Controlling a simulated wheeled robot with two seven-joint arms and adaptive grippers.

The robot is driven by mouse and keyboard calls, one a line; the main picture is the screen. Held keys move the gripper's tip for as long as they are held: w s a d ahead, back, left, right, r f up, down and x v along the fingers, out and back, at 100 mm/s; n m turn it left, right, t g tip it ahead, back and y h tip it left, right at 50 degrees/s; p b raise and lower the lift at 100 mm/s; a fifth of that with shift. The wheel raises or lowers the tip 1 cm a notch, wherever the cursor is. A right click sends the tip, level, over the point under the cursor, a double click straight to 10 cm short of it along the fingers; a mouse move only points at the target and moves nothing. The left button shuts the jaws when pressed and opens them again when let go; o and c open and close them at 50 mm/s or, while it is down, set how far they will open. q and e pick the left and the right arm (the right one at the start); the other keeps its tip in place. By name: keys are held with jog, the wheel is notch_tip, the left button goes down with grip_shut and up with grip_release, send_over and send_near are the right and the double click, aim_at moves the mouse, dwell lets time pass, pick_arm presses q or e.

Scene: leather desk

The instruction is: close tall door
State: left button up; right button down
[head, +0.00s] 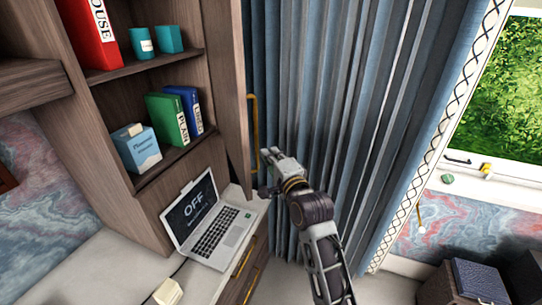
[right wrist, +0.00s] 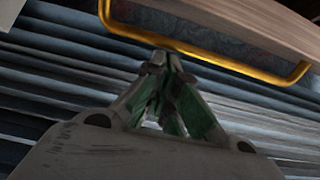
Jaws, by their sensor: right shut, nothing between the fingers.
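The tall door (head: 228,85) is a brown wooden panel standing open at the right side of the shelf unit, seen at a steep angle in the head view. Its long gold handle (head: 254,130) is on the side facing the curtain. My right gripper (head: 268,160) is shut and empty, close to the handle's lower end. In the right wrist view the fingertips (right wrist: 165,58) meet just in front of the gold handle bar (right wrist: 225,61); I cannot tell whether they touch it. The door's wood (right wrist: 235,18) shows behind. My left gripper is not in view.
The open shelves hold a red binder (head: 95,30), teal cups (head: 143,42), green and blue binders (head: 168,118) and a light blue box (head: 138,149). An open laptop (head: 212,225) stands below on the desk. A blue curtain (head: 320,90) hangs behind my right arm.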

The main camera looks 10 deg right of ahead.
jog(key=s+d, duration=0.1)
jog(key=s, duration=0.6)
jog(key=shift+s+d, duration=0.15)
jog(key=shift+d, duration=0.05)
dwell(0.3)
dwell(0.4)
